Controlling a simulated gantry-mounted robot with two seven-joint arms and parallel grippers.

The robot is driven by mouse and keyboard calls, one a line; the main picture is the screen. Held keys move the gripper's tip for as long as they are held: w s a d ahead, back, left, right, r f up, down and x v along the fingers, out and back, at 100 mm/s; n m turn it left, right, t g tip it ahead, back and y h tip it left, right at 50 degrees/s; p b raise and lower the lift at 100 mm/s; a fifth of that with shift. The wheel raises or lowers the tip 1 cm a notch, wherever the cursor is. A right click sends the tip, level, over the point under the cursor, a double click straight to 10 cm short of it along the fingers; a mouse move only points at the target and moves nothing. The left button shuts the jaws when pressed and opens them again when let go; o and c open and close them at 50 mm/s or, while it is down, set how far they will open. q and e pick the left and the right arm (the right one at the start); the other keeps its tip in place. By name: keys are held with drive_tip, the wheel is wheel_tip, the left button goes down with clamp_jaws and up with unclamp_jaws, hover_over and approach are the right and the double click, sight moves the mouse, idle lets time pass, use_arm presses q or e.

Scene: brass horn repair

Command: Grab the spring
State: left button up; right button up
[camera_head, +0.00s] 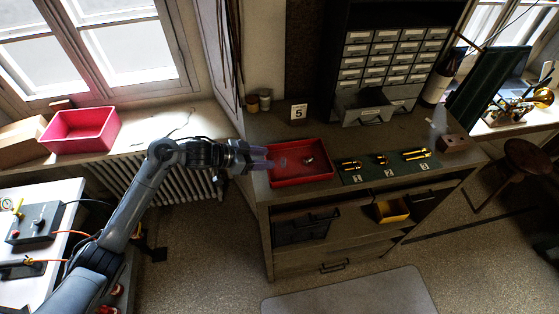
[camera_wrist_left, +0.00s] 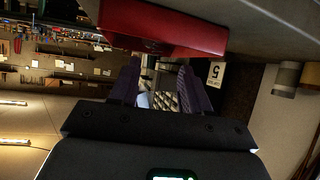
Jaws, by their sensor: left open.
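A red tray (camera_head: 300,180) lies on the workbench. A small shiny metal piece (camera_head: 308,159) is in it, with a fainter greyish piece (camera_head: 283,162) to its left; both are too small to tell whether either is the spring. My left gripper (camera_head: 269,159) comes in from the left at the tray's left edge. In the left wrist view its two dark purple fingers stand apart with nothing held between them (camera_wrist_left: 160,82). The red tray (camera_wrist_left: 165,28) shows there at the top, beyond the fingers. My right gripper is in neither view.
Right of the tray lies a green mat (camera_head: 390,168) with brass parts and number cards. Behind stands a drawer cabinet (camera_head: 395,50) with one drawer pulled out. A "5" card (camera_head: 299,111) and small jars (camera_head: 258,102) stand behind the tray. A pink bin (camera_head: 80,130) sits on the windowsill.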

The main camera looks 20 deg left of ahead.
sight(283, 167)
use_arm(q)
drive_tip(key=x, duration=0.2)
drive_tip(key=shift+w+d, duration=0.15)
drive_tip(key=shift+d, duration=0.05)
drive_tip(key=p+x, duration=0.1)
drive_tip(key=x, duration=0.3)
drive_tip(key=shift+d+f, duration=0.1)
drive_tip(key=shift+f, duration=0.1)
drive_tip(key=shift+w+d+f, duration=0.25)
drive_tip(key=shift+d+f, duration=0.1)
clamp_jaws()
